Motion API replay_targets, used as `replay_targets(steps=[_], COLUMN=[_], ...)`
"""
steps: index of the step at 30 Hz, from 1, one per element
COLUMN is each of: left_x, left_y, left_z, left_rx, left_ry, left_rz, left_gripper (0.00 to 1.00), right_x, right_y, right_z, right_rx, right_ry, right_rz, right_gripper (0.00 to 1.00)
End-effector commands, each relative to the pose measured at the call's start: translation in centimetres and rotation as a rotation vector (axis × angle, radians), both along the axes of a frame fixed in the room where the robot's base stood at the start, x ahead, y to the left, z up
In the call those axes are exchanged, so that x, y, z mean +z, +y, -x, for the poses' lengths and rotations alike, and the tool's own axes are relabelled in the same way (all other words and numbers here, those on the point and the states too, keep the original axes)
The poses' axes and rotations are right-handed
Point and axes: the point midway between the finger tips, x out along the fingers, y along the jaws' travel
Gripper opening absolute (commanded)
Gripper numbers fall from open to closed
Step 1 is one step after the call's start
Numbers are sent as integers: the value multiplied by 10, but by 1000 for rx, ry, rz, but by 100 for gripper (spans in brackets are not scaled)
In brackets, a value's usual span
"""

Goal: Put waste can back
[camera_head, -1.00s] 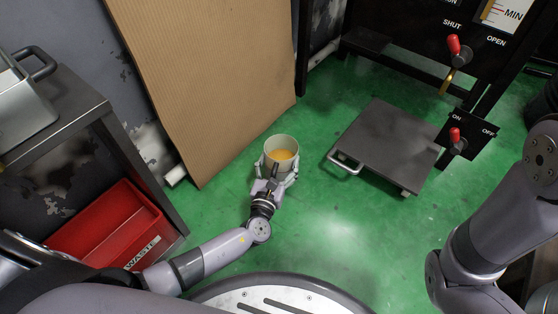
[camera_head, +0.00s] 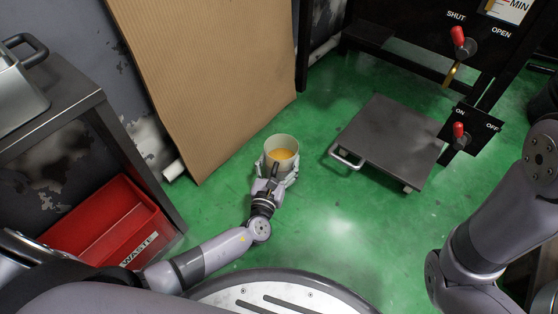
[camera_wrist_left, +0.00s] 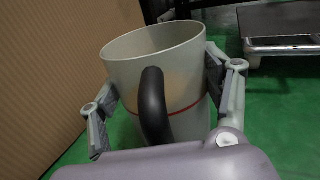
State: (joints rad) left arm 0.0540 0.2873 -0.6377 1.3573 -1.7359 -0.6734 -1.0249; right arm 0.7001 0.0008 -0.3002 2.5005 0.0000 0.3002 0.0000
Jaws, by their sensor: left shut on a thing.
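The waste can (camera_head: 283,148) is a pale cylindrical can with yellow-orange liquid inside, near the middle of the head view. In the left wrist view the can (camera_wrist_left: 188,55) shows a black handle and a thin red line around its body, and it is slightly tilted in the picture. My left gripper (camera_head: 276,166) is shut on the can, with one finger on each side of it. In the wrist view the fingers (camera_wrist_left: 165,95) press the can's two sides. I cannot tell whether the can's bottom touches the floor. My right gripper is out of view; only my right arm shows.
A red bin labelled WASTE (camera_head: 108,232) sits under a dark metal table (camera_head: 60,110) at the left. A cardboard panel (camera_head: 205,80) leans behind the can. A low dark platform with a handle (camera_head: 390,140) stands to the right, near panels with red levers (camera_head: 458,38). Green floor between is clear.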

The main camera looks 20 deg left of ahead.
Motion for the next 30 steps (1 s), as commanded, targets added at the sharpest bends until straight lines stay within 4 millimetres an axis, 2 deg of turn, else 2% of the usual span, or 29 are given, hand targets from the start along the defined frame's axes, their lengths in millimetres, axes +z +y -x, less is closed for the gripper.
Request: replay_targets(steps=[10,11,12,21,30], left_x=[-5,-4,-4,-5,-8], left_y=[0,0,0,0,0], left_z=[-1,-1,-1,0,1], left_rx=[1,1,1,0,-1], left_ry=[-5,-6,-5,-2,4], left_rz=[0,0,0,0,-1], left_gripper=[17,73,76,95,95], right_x=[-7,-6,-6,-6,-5], right_y=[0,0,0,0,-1], right_z=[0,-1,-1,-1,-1], right_rx=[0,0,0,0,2], right_ry=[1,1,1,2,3], right_rz=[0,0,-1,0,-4], right_gripper=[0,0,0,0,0])
